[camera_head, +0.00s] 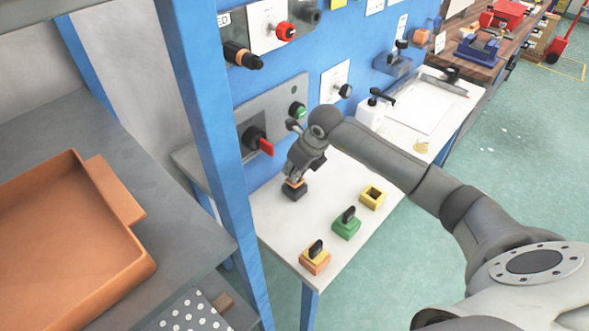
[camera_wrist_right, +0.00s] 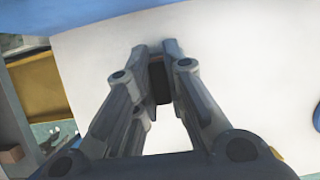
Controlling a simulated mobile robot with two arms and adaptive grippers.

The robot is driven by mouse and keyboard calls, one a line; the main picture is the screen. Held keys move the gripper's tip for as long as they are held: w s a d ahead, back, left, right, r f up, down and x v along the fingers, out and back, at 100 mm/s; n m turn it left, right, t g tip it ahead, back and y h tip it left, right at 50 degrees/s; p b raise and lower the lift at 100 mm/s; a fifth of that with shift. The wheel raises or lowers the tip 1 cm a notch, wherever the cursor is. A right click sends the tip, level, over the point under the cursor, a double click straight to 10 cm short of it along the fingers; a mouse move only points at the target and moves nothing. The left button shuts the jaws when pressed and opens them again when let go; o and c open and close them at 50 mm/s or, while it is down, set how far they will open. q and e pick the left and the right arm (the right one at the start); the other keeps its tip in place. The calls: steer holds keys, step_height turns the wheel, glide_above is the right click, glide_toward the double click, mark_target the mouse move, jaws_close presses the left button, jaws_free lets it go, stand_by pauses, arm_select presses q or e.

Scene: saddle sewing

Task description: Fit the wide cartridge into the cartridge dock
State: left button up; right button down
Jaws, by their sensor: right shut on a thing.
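My right gripper (camera_head: 294,177) is shut on a dark upright piece, which shows between the fingers in the right wrist view (camera_wrist_right: 158,82). Below the fingertips in the head view sits a dark grey block (camera_head: 293,192) with a thin orange band (camera_head: 294,182) at its top. I cannot tell whether the held piece is the wide cartridge or whether it is seated in the dark block. My gripper hides most of it. An orange block (camera_head: 314,262) and a green block (camera_head: 346,229) each carry a black upright handle. My left gripper is not in view.
The white table (camera_head: 275,222) is clear around the blocks. A blue post (camera_head: 225,180) stands to its left, and a blue panel with a red-handled switch (camera_head: 262,145) stands behind. A white sheet (camera_head: 420,107) lies farther back. An orange tray (camera_head: 60,240) is on the left shelf.

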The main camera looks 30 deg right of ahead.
steer(key=shift+f+b, duration=0.7)
steer(key=shift+f, duration=0.15)
steer(key=c, duration=1.4)
jaws_free()
steer(key=v, duration=1.2)
